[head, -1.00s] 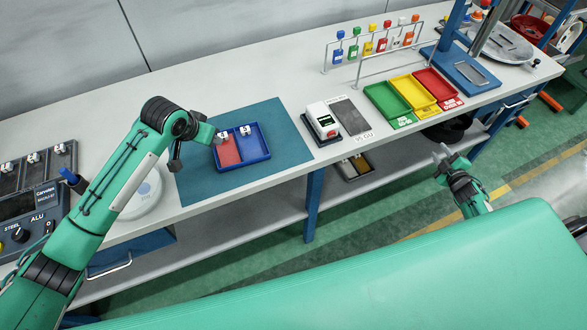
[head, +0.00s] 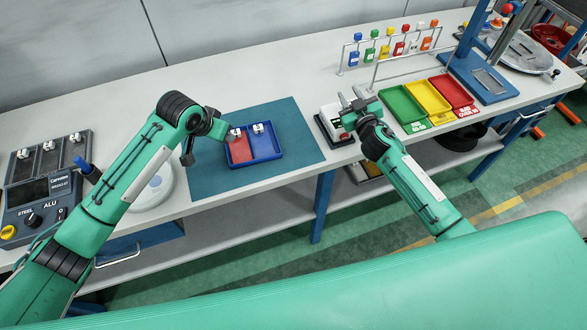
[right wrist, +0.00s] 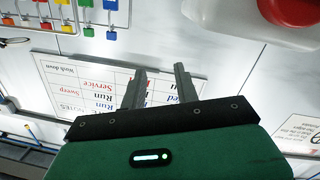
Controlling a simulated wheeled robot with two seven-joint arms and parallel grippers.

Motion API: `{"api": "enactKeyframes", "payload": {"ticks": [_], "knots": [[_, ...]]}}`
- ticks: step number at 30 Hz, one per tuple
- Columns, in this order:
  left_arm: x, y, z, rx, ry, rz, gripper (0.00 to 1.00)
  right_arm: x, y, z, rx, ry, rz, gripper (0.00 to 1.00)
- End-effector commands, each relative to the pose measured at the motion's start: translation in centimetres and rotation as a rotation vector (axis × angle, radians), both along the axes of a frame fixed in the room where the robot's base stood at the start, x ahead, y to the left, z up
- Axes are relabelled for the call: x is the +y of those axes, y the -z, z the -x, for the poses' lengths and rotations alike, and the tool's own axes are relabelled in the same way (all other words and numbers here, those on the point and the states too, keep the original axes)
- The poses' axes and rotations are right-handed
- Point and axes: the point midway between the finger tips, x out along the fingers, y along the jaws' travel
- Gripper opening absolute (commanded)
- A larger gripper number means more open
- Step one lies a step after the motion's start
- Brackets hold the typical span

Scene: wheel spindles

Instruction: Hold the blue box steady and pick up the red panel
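The blue box (head: 266,155) lies on a teal mat and has two compartments. The red panel (head: 242,151) is in its left compartment. Small silver-white parts (head: 258,128) stand at the back of both compartments. My left gripper (head: 229,135) is at the box's left rim; its fingers are small and partly hidden, so I cannot tell whether they grip the rim. My right gripper (head: 350,97) is raised over the front of the bench, right of the mat, away from the box. In the right wrist view its two fingers (right wrist: 160,72) are apart with nothing between them.
A white device (head: 330,115) stands behind the right gripper, partly covered. A control unit (head: 40,200) is at far left. The teal mat (head: 215,180) is otherwise clear.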

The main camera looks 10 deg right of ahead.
Motion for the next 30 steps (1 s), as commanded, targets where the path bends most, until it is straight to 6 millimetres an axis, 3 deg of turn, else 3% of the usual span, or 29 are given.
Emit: {"api": "enactKeyframes", "payload": {"ticks": [1, 6, 12, 16, 20, 23, 30], "knots": [[0.0, 0.0, 0.0, 0.000, 0.000, 0.000, 0.36, 2.7, 1.4, 1.4, 0.029, -0.014, -0.023, 0.31], [0.0, 0.0, 0.0, 0.000, 0.000, 0.000, 0.36, 10.5, 4.8, 6.8, 0.102, -0.037, -0.118, 0.31], [0.0, 0.0, 0.0, 0.000, 0.000, 0.000, 0.36, 17.1, 6.7, 12.9, 0.151, -0.046, -0.232, 0.31], [0.0, 0.0, 0.0, 0.000, 0.000, 0.000, 0.36, 19.4, 7.0, 15.5, 0.165, -0.046, -0.283, 0.31], [0.0, 0.0, 0.0, 0.000, 0.000, 0.000, 0.36, 20.3, 7.2, 16.5, 0.170, -0.045, -0.306, 0.31], [0.0, 0.0, 0.0, 0.000, 0.000, 0.000, 0.36, 20.5, 7.3, 16.1, 0.170, -0.044, -0.311, 0.31], [0.0, 0.0, 0.0, 0.000, 0.000, 0.000, 0.36, 20.9, 7.9, 12.9, 0.169, -0.045, -0.309, 0.31]]}}
